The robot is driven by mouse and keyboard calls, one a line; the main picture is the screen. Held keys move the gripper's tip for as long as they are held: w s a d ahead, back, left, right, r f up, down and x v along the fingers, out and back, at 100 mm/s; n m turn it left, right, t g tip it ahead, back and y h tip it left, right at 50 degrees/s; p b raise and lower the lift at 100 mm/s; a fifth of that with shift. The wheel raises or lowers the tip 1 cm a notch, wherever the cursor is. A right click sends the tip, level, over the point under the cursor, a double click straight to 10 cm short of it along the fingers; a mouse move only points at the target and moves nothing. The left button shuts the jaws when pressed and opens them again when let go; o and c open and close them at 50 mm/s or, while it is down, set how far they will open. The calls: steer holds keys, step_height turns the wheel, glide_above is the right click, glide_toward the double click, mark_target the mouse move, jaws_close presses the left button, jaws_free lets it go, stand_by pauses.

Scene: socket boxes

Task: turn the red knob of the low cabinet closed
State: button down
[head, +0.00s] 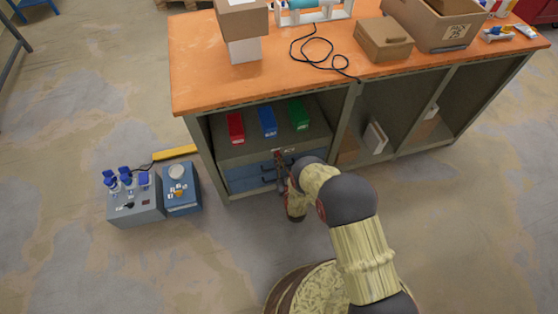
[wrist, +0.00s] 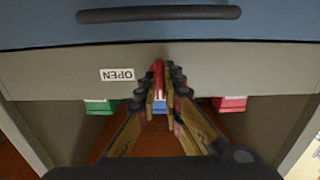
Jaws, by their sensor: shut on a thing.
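The low cabinet (head: 232,150) stands under the left end of the orange workbench, with blue drawers in its lower front. In the wrist view, which is upside down, the red knob (wrist: 158,76) stands out from the grey front panel (wrist: 60,75) as a narrow upright piece. A white label (wrist: 117,75) reading OPEN is beside it on the left. My gripper (wrist: 163,92) is shut on the red knob, one finger on each side. In the head view my gripper (head: 280,160) is at the cabinet front and the knob is mostly hidden.
Red (head: 236,128), blue (head: 268,121) and green (head: 299,115) bins stand above the panel. A dark drawer handle (wrist: 158,14) juts out near my gripper. The orange bench top (head: 215,85) overhangs the cabinet. Blue-grey devices (head: 135,205) sit on the floor at left.

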steer(key=shift+s+f, duration=0.1)
steer(key=c, duration=1.9)
jaws_free()
steer(key=v, duration=1.2)
